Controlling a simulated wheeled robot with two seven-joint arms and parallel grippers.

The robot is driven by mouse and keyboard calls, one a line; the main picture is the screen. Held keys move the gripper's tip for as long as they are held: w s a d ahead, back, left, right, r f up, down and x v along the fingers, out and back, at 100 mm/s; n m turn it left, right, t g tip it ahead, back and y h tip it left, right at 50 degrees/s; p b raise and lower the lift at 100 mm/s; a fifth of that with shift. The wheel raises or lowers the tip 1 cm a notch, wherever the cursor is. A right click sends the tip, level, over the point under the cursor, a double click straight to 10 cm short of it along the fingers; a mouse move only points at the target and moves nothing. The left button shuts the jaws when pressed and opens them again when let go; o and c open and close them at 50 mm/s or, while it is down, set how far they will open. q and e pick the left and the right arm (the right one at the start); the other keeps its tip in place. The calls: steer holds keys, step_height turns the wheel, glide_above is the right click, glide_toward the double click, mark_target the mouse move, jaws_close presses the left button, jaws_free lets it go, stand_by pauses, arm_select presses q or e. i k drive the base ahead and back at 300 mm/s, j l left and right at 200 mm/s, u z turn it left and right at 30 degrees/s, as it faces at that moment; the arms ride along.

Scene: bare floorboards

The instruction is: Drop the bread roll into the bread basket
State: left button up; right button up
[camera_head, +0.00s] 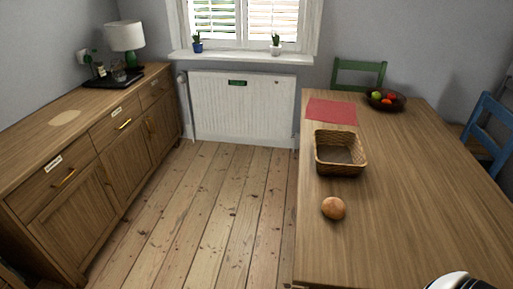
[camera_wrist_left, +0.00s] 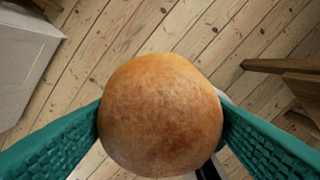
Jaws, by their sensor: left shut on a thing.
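In the left wrist view my left gripper (camera_wrist_left: 160,130) is shut on a bread roll (camera_wrist_left: 160,112). The roll is round, golden brown and sits between the two teal ribbed fingers, with floorboards below it. The head view does not show this gripper or its roll. In the head view another round brown roll (camera_head: 333,208) lies on the wooden table near its left edge, with no gripper at it. The woven bread basket (camera_head: 326,169) stands just behind that roll, and its visible inside looks empty.
The wooden table (camera_head: 412,190) also bears a red mat (camera_head: 331,111) and a dark fruit bowl (camera_head: 385,104) at the back. Green (camera_head: 360,68) and blue chairs (camera_head: 488,125) stand around it. A sideboard (camera_head: 75,190) is at left. Floor between them is clear.

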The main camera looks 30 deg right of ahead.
mark_target(329, 157)
steer(key=i+j+u, duration=0.5)
steer(key=i, duration=0.2)
steer(key=i+z, duration=0.45)
steer(key=z, duration=0.3)
steer(key=i+z, duration=0.5)
steer(key=z, duration=0.3)
steer(key=i+z, duration=0.2)
steer(key=z, duration=0.3)
steer(key=i+j+z, duration=0.1)
steer(key=z, duration=0.35)
steer(key=i+j+z, duration=0.15)
steer(key=z, duration=0.35)
steer(key=i+j+z, duration=0.15)
steer(key=z, duration=0.3)
